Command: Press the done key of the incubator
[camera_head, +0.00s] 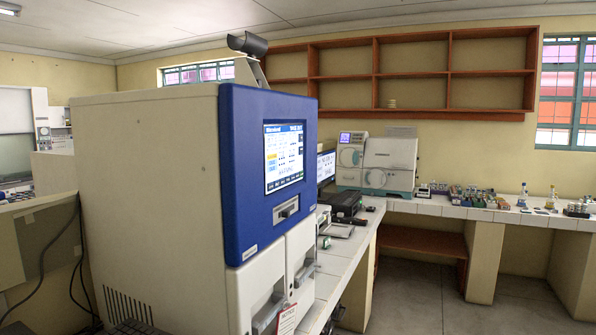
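A large beige cabinet machine (150,200) with a blue front panel (240,200) stands close on the left. It may be the incubator, but no readable label confirms this. A lit touch screen (284,157) with small text and icons is set in the blue panel, seen at a slant. A grey slot or handle (286,210) is below it. I cannot make out a done key. Another white and teal machine (376,163) with a small lit display (346,137) stands on the back counter. Neither of my grippers is in view.
A white-tiled counter (348,262) runs behind the blue-fronted machine and along the back wall. It holds a monitor (326,166), dark devices (345,203) and several small bottles and racks (472,196). Open grey floor (420,300) lies to the right.

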